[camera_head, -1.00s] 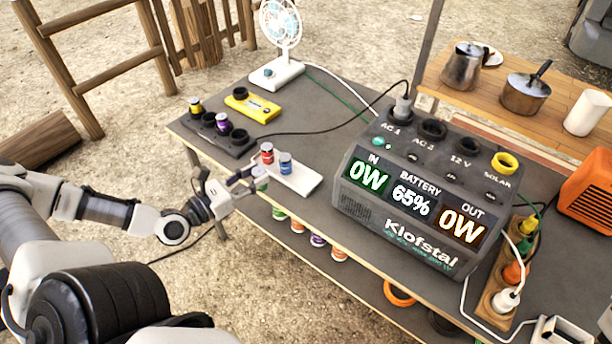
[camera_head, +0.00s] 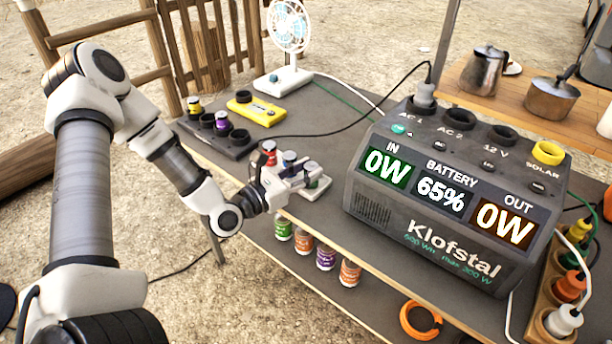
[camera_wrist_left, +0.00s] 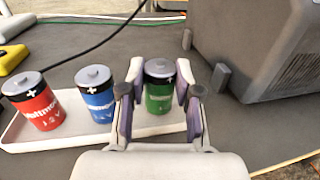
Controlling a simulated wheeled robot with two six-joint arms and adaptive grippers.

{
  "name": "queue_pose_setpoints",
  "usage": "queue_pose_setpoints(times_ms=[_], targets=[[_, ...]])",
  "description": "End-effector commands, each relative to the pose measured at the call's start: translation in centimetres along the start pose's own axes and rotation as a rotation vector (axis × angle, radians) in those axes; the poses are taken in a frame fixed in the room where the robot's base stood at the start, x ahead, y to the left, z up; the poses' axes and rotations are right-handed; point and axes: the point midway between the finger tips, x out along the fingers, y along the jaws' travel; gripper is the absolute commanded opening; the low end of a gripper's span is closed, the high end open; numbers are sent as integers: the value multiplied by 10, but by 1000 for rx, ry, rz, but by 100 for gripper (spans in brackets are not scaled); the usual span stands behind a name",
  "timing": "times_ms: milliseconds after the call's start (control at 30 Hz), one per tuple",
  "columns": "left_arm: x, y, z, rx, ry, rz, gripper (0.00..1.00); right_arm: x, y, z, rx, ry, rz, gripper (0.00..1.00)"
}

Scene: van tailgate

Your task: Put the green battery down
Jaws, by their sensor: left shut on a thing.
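My left gripper (camera_head: 298,176) is shut on the green battery (camera_wrist_left: 159,97), which is upright between the fingers in the left wrist view. The battery is at the right end of the white tray (camera_wrist_left: 18,138); I cannot tell whether its base touches the tray. In the head view the gripper hides most of the battery and part of the tray (camera_head: 322,186). A red battery (camera_wrist_left: 33,104) and a blue battery (camera_wrist_left: 96,97) stand upright in the tray, left of the green one. The red battery also shows in the head view (camera_head: 269,155). My right gripper is not in view.
The power station (camera_head: 440,190) stands close to the right of the tray. A dark charger (camera_head: 222,138) with batteries, a yellow holder (camera_head: 255,111) and a fan (camera_head: 288,40) are behind. A black cable crosses the table.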

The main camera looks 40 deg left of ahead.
Motion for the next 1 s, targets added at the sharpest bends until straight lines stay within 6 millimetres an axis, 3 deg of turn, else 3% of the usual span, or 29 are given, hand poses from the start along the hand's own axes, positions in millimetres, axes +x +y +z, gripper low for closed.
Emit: queue_pose_setpoints(times_ms=[333,367,400,433,800,1000], targets=[[0,0,-4,0,-2,0,0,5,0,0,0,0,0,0],[0,0,-3,0,-1,0,40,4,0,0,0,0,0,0],[0,0,-3,0,-1,0,54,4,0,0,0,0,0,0],[0,0,-3,0,-1,0,58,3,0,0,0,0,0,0],[0,0,5,0,0,-1,58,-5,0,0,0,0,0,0],[-27,2,4,-9,-1,6,58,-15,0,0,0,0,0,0]])
